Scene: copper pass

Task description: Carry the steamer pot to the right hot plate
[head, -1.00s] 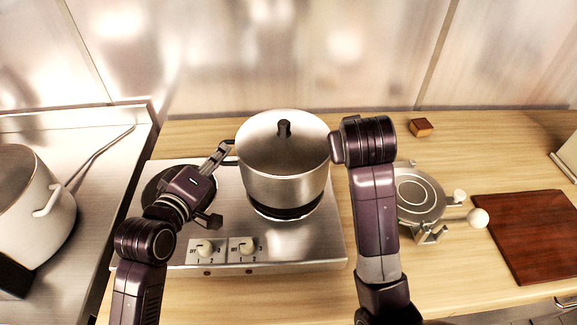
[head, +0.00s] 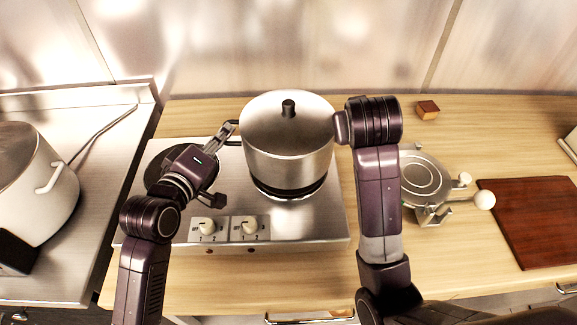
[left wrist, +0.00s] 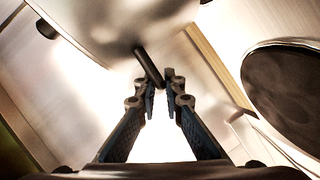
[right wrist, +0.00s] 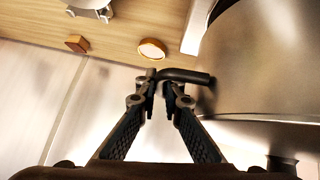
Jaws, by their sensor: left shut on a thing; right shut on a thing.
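The steamer pot (head: 287,150) is a lidded steel pot with a black knob, upright over the right hot plate (head: 290,192). The plate's dark front rim shows below the pot; I cannot tell whether they touch. My left gripper (head: 231,133) is shut on the pot's left handle. In the left wrist view that dark handle (left wrist: 147,64) lies between the fingertips (left wrist: 160,78). My right gripper is shut on the right handle (right wrist: 188,75), seen between its fingertips (right wrist: 163,82) in the right wrist view. In the head view my right arm hides that grip.
The left hot plate (head: 168,163) is bare, partly behind my left gripper. Two knobs are on the stove's front (head: 295,228). A white pot (head: 35,190) stands far left. A round metal appliance (head: 424,180), a red-brown board (head: 535,215) and a small block (head: 428,110) are right.

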